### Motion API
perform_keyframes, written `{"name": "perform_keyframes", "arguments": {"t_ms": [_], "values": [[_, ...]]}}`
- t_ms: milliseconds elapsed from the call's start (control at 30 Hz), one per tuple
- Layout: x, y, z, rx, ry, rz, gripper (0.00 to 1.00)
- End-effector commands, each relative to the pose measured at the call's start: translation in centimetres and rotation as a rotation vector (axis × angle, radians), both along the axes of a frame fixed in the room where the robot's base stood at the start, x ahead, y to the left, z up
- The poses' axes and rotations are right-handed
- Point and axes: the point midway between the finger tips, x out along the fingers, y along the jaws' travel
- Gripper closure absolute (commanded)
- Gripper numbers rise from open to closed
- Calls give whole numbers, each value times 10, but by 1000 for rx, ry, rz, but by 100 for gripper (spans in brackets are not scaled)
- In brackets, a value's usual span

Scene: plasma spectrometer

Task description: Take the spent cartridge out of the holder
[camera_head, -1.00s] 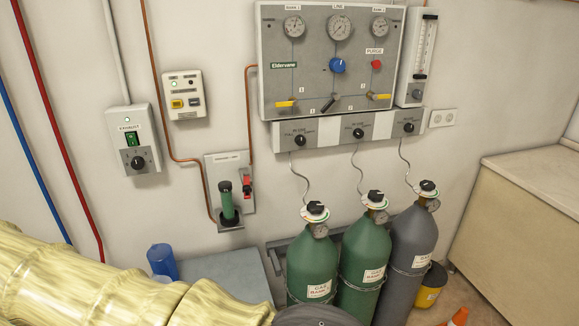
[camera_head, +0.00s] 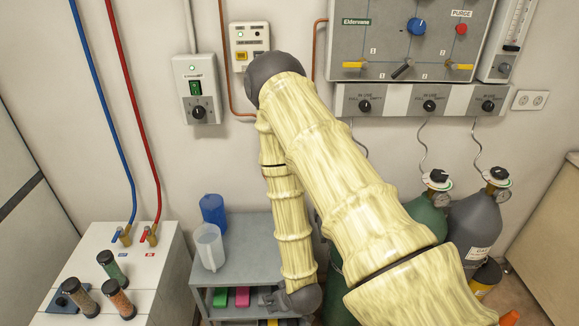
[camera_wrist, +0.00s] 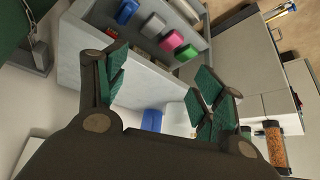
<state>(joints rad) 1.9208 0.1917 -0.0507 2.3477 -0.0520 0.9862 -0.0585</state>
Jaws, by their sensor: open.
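The holder and the spent cartridge do not show in the head view now; my arm covers the wall where they stand. My gripper (camera_wrist: 165,92) is open and empty in the wrist view, with its green-padded fingers apart above the grey cart. In the head view my arm bends at the elbow and hangs down in front of the cart; the fingers are hard to make out there. Three capped cartridges stand on the white cabinet at the left: a green one (camera_head: 112,267), an orange-brown one (camera_head: 117,299) and a grey-brown one (camera_head: 80,297). An orange-filled cartridge (camera_wrist: 275,145) shows in the wrist view.
The grey cart (camera_head: 250,242) carries a blue container (camera_head: 213,214) and a translucent jug (camera_head: 209,247), with coloured bins below. The white cabinet (camera_head: 165,270) stands left of it. Gas cylinders (camera_head: 475,230) stand at the right, under the gauge panel (camera_head: 400,40).

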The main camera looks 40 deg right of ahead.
Motion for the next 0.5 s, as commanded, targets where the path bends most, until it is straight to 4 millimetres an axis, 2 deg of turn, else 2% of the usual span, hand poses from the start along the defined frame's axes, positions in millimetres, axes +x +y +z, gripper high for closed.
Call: {"name": "perform_keyframes", "arguments": {"t_ms": [33,100,200,333,400,500], "values": [[40,-20,13,-13,-118,-23,31],[87,-47,41,-38,-272,-50,31],[142,-87,88,-80,-485,-89,31],[187,-135,150,-139,-720,-141,31],[202,-156,179,-165,-817,-164,31],[212,-178,209,-198,-917,-191,31]]}}
